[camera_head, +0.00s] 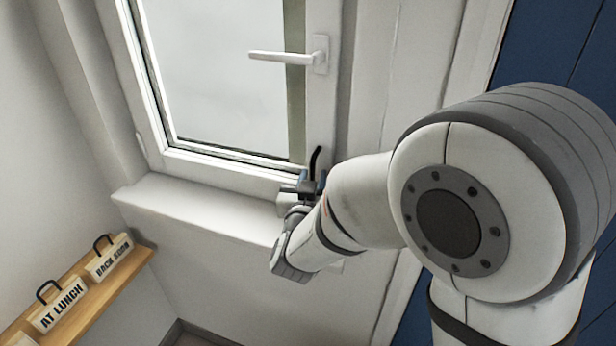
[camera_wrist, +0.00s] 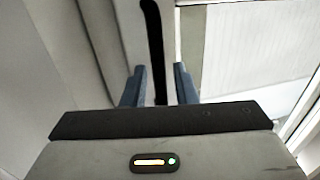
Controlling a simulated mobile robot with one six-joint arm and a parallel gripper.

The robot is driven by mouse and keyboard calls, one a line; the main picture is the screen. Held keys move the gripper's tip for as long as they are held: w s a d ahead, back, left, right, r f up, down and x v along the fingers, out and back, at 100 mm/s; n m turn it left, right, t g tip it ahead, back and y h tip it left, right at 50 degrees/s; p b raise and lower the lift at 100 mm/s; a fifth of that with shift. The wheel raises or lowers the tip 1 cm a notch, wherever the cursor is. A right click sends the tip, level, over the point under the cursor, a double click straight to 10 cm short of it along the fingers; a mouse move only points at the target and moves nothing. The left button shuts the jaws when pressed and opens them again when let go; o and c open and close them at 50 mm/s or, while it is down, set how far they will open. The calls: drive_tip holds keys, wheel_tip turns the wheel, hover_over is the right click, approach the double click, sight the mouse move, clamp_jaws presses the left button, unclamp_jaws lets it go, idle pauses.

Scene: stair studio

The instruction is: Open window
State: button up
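The window (camera_head: 205,70) has a white frame and pale glass, seen in the head view at the upper left. Its white handle (camera_head: 285,57) lies horizontal, its lever pointing left from the base plate on the right stile. I cannot tell whether the sash stands slightly ajar. My gripper (camera_head: 316,180) is at the lower right corner of the window, just above the sill and well below the handle. In the wrist view my gripper (camera_wrist: 155,88) has its two blue fingers apart. A dark curved strip shows between them; I cannot tell what it is. The handle is not in the wrist view.
A white sill (camera_head: 190,208) runs under the window. A wooden shelf (camera_head: 90,285) with small signs is on the left wall. A blue panel (camera_head: 555,50) stands at the right. My arm covers much of the right side.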

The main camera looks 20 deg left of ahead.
drive_tip(key=shift+c, duration=0.6)
clamp_jaws()
